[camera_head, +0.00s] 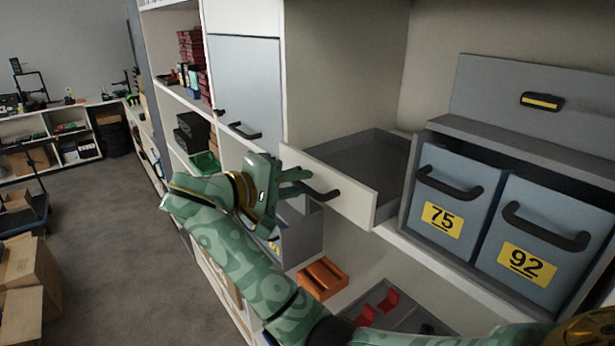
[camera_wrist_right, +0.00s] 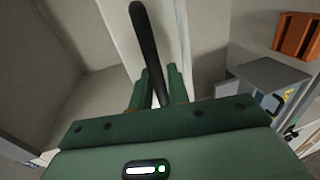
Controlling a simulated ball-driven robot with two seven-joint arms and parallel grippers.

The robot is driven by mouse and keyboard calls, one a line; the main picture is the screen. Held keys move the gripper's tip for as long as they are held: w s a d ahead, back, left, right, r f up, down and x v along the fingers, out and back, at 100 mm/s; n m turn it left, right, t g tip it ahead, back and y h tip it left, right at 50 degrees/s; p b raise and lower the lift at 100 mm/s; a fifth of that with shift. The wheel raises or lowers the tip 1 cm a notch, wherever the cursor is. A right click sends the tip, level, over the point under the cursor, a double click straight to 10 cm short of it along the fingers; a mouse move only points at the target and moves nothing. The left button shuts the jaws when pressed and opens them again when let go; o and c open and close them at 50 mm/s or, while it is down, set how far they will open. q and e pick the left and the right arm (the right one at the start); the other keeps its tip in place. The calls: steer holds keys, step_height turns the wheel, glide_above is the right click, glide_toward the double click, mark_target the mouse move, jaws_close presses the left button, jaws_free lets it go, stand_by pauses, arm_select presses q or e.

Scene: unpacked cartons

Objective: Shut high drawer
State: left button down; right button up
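The high drawer (camera_head: 352,203) has a white front and a grey inside, and it stands pulled out of the shelf in the head view. Its dark curved handle (camera_head: 324,194) points toward my right gripper (camera_head: 294,182). In the right wrist view the handle (camera_wrist_right: 145,40) runs down between the two green fingers (camera_wrist_right: 158,88), which are close together on either side of it. The gripper looks shut on the handle; the exact contact is partly hidden by the gripper body. My left gripper is not in view.
Right of the drawer, a grey housing holds two blue bins marked 75 (camera_head: 452,200) and 92 (camera_head: 535,232). Below are another open grey drawer (camera_head: 302,240), an orange block (camera_head: 322,278) and a grey tray with red pieces.

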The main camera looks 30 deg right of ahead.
steer(key=shift+a+r, duration=0.1)
steer(key=shift+a, duration=0.15)
jaws_close()
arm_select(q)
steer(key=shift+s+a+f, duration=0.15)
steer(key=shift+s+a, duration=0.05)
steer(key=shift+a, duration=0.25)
arm_select(e)
steer(key=x, duration=0.3)
steer(key=shift+s+d+r, duration=0.1)
steer(key=shift+d+r, duration=0.2)
steer(key=shift+d, duration=0.1)
jaws_free()
steer(key=shift+d, duration=0.4)
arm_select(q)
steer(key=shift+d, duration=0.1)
